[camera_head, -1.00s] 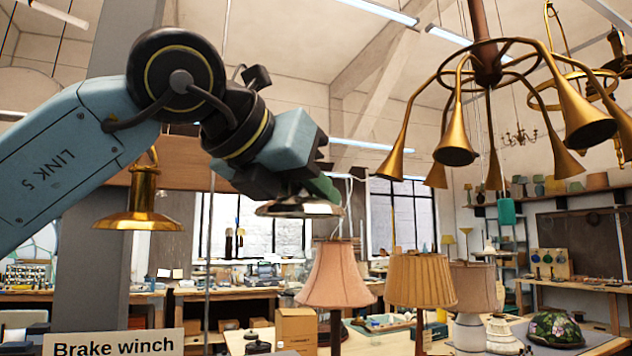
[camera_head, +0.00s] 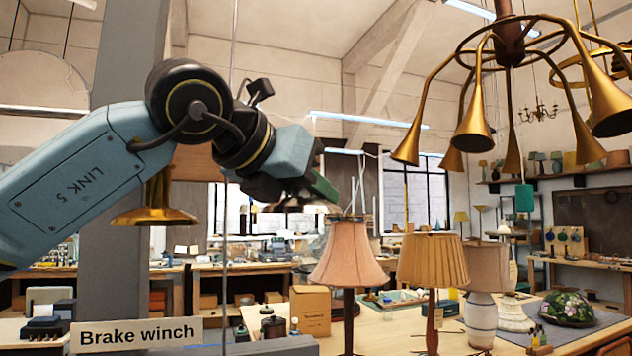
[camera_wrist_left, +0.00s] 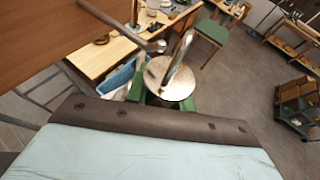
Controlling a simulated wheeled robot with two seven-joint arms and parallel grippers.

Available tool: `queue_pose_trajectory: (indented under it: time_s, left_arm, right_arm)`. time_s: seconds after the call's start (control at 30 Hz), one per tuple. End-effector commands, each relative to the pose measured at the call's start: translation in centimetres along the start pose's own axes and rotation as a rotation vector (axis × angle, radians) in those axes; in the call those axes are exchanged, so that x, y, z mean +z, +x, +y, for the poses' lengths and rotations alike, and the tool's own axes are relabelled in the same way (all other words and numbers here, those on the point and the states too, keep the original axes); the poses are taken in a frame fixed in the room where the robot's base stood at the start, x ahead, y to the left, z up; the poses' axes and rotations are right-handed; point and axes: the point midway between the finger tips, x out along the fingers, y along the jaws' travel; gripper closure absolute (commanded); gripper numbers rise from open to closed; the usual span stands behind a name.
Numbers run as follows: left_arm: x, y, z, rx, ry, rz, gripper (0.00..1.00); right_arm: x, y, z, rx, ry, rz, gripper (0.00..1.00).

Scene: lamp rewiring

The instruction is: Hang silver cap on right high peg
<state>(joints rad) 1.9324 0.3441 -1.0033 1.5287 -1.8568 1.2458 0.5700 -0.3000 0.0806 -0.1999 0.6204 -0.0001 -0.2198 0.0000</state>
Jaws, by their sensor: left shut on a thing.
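My left gripper (camera_head: 322,192) is shut on the silver cap (camera_head: 300,207). In the head view the cap is a thin, pale shape under the gripper, mostly hidden by it. In the left wrist view the cap (camera_wrist_left: 165,84) is a round silver disc with a tall metal loop, beside the green fingertips. A peg-like rod with a rounded metal end (camera_wrist_left: 157,46) runs out from a brown wooden board (camera_wrist_left: 45,35); its end is close to the loop in the picture. I cannot tell whether they touch or which peg it is. My right gripper is out of view.
A brass shade (camera_head: 155,216) hangs behind my left arm, near a grey post (camera_head: 112,255). A brass chandelier (camera_head: 508,45) hangs at upper right. Lamps with a pink shade (camera_head: 348,255) and a pleated shade (camera_head: 432,262) stand on the bench below.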

Motion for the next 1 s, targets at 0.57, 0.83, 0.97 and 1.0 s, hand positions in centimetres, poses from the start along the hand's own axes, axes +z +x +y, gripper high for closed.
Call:
queue_pose_trajectory:
  time_s: [0.57,0.83,0.97,1.0]
  left_arm:
    - [0.6,1.2,2.2,0.001,0.000,-0.001,1.00]
    - [0.6,1.3,2.5,0.001,0.002,-0.002,1.00]
    - [0.6,1.3,2.5,0.001,0.001,-0.002,1.00]
    - [0.6,1.3,2.5,0.001,0.001,-0.002,1.00]
  right_arm:
    - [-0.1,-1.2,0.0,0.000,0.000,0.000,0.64]
    - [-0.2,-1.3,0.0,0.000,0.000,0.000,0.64]
    - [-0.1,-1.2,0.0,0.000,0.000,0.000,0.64]
    - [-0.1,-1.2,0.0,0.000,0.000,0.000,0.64]
